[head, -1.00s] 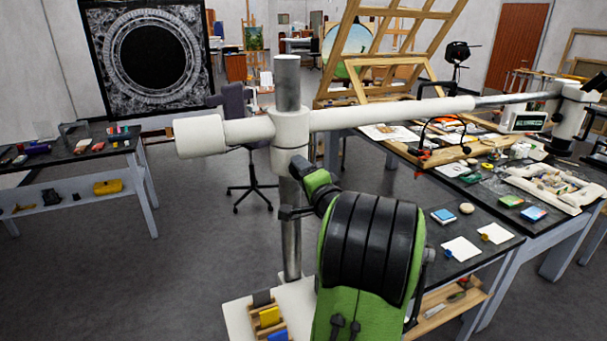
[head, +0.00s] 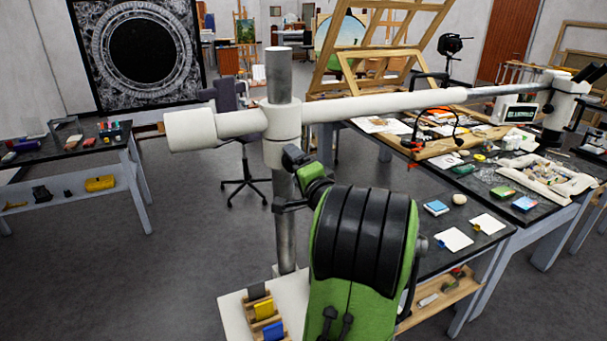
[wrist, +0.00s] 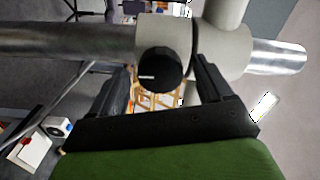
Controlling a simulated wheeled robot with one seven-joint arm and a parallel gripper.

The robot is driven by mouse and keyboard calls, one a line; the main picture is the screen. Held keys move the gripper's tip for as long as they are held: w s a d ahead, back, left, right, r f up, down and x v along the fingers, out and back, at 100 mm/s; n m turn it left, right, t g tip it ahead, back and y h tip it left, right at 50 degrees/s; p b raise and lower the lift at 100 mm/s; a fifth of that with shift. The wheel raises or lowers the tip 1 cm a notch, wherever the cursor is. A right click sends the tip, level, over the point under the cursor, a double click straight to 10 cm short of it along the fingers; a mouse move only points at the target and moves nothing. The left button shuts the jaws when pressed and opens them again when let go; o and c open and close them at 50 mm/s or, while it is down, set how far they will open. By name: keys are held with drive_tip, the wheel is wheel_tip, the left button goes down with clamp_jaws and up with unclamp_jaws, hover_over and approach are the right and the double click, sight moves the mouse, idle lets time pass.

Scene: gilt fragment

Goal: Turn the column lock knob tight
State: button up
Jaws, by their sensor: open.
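The column lock knob (wrist: 160,70) is a round black knob with a white mark on its left part. It sits on the pale clamp collar, which grips the metal column (wrist: 75,42). In the wrist view my gripper (wrist: 163,72) is open, with one black finger on each side of the knob and gaps between. I cannot tell how deep the fingers reach along the knob. In the head view the collar (head: 282,122) shows around the upright column (head: 280,220), with my green arm right below it. The knob is not clear there, behind my gripper.
A white boom (head: 390,103) runs right from the collar to a microscope-like head (head: 562,105) above the cluttered right table (head: 465,185). A dark table (head: 75,148) stands at left, and a swivel chair (head: 243,150) behind. A small rack (head: 262,315) stands on the white base.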

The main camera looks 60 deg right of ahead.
drive_tip(key=b+v, duration=0.5)
drive_tip(key=v, duration=1)
drive_tip(key=shift+s, duration=0.2)
drive_tip(key=shift+a, duration=0.1)
drive_tip(key=w+a+f+n+g+y, duration=0.1)
drive_tip(key=w+a+f+n+y, duration=0.35)
drive_tip(key=a, duration=0.45)
drive_tip(key=w+a+f+n+g+y, duration=0.2)
drive_tip(key=w+a+f+n+y, duration=0.15)
drive_tip(key=w+a+n, duration=0.35)
drive_tip(key=s+a+f+n+g, duration=0.3)
drive_tip(key=s+a+n, duration=0.1)
drive_tip(key=s+a, duration=0.2)
drive_tip(key=s+a+f+n+g+y, duration=0.1)
drive_tip(key=s+a+f+n+g, duration=0.2)
drive_tip(key=s+a, duration=0.4)
drive_tip(key=shift+s+a+f+n+g, duration=0.2)
drive_tip(key=shift+a+f+n+g, duration=0.3)
drive_tip(key=shift+a+n, duration=0.6)
